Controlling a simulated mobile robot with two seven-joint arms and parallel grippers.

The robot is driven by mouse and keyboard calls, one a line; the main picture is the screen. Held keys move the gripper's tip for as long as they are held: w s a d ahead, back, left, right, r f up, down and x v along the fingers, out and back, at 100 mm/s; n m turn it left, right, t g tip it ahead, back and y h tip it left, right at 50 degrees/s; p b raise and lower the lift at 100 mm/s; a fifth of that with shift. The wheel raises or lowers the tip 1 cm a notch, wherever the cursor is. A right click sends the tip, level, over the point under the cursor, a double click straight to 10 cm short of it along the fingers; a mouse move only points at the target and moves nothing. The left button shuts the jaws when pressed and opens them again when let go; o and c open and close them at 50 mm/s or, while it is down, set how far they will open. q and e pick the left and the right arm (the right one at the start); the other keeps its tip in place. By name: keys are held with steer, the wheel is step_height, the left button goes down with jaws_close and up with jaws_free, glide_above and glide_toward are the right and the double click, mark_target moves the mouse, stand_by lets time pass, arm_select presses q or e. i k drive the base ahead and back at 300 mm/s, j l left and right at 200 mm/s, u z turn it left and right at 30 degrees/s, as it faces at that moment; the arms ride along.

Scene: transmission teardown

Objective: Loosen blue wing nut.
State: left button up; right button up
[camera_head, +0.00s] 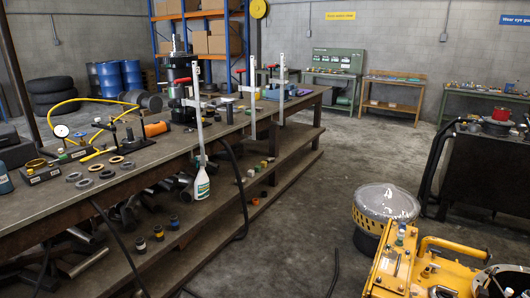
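I cannot make out a blue wing nut in the head view. A yellow machine housing (388,272) with a curved yellow handle (455,246) stands at the lower right, cut off by the picture's edges. Small fittings (401,237) stand on its top, too small to identify. A dark round opening lies at its right end. Neither of my grippers is in view.
A long workbench (130,172) with rings, gauges and upright clamps (198,115) runs along the left, with a lower shelf (215,215). A clear-covered drum (385,203) stands behind the housing. A dark cart (485,165) stands at right. The floor (320,200) between is mostly free, with black cables.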

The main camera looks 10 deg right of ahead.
mark_target(435, 253)
steer(key=i+j, duration=0.1)
steer(key=i, duration=0.55)
steer(key=i+j, duration=0.1)
steer(key=i, duration=0.55)
steer(key=i+z, duration=0.3)
steer(key=i, duration=0.3)
steer(key=i+j+z, duration=0.2)
steer(key=i+z, duration=0.15)
steer(key=i, duration=0.25)
steer(key=i+z, duration=0.45)
steer(key=i+j+z, duration=0.15)
steer(key=i+z, duration=0.3)
steer(key=i, duration=0.2)
